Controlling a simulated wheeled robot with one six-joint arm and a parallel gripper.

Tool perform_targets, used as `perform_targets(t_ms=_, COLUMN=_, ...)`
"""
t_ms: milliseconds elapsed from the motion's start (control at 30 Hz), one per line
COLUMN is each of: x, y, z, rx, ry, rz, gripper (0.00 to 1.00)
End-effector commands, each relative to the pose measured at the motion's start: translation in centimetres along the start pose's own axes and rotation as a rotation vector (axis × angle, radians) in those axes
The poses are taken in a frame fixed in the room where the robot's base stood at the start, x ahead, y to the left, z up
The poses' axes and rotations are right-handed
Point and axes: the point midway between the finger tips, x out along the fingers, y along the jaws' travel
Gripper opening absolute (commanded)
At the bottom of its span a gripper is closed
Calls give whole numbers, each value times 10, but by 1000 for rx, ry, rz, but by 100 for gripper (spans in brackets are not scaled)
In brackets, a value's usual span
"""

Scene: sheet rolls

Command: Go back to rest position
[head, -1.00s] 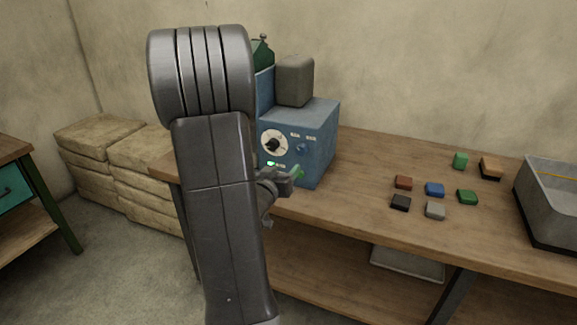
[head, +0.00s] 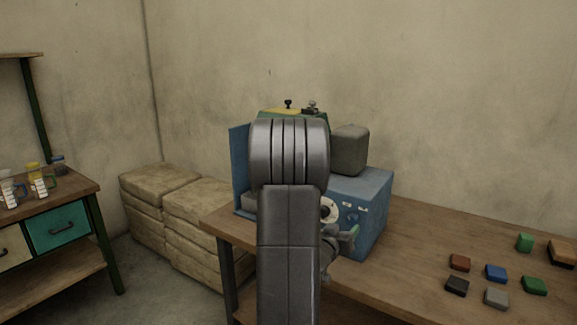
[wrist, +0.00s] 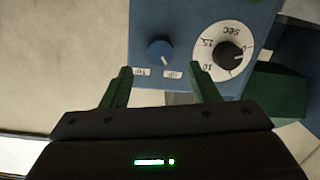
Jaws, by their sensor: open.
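My gripper (wrist: 163,82) is open in the wrist view, its two green fingers apart with nothing held between them. Beyond the fingers is the front of a blue machine (wrist: 145,20), with a black dial (wrist: 229,55) marked in seconds and a small blue knob (wrist: 160,51). I cannot tell the exact gap to that face. In the head view my gripper (head: 350,238) shows small in front of the blue machine (head: 372,190), partly hidden behind my arm. My arm also covers part of the machine's front and dial.
The wooden bench (head: 420,240) carries several small coloured blocks, including a blue one (head: 496,273), at right. A grey block (head: 349,150) sits on the machine. Stacked pale bags (head: 160,190) stand left of the bench. A drawer table (head: 50,205) holds cups at far left.

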Motion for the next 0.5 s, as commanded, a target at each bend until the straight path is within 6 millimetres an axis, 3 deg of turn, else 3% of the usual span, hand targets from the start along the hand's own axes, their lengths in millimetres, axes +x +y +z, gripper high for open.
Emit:
perform_targets(t_ms=233, x=42, y=1, z=-1, rx=1, ry=0, rz=2, gripper=55)
perform_targets(t_ms=500, x=56, y=0, z=0, rx=14, ry=2, rz=-1, gripper=55)
